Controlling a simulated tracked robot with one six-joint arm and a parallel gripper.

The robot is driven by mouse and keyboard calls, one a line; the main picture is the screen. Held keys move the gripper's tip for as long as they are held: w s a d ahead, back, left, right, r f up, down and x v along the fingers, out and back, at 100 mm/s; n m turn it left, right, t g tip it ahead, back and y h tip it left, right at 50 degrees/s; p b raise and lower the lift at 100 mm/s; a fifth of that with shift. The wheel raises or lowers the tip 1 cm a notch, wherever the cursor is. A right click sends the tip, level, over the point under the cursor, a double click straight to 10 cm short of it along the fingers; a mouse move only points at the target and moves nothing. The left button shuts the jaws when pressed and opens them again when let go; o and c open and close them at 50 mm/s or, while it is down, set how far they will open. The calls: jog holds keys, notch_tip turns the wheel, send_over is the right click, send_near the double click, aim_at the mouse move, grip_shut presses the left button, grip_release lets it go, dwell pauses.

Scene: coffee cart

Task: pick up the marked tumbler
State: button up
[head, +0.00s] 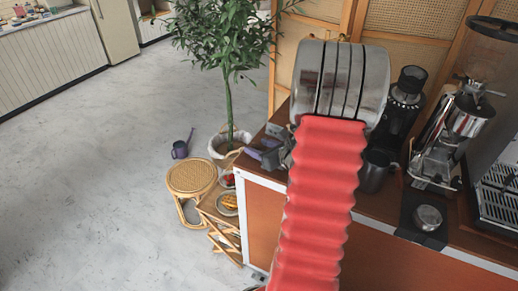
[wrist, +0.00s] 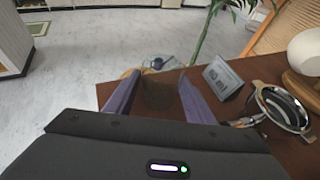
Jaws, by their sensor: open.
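A dark brown, see-through tumbler (wrist: 159,92) stands near the corner of the brown counter (wrist: 258,70) in the wrist view. I cannot make out a mark on it. My gripper (wrist: 159,78) is open, with one purple finger on each side of the tumbler. Whether either finger touches it I cannot tell. In the head view, the purple fingers of my gripper (head: 262,149) show at the left end of the counter, partly behind my red arm. The tumbler cannot be made out there.
A potted tree (head: 228,100) stands beyond the counter.

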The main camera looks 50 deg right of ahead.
jog(key=shift+c, duration=0.5)
jog(key=c, duration=0.7)
jog(key=shift+r, duration=0.15)
notch_tip(320, 180, up, 10)
jog(key=shift+f, duration=0.15)
dwell(0.5)
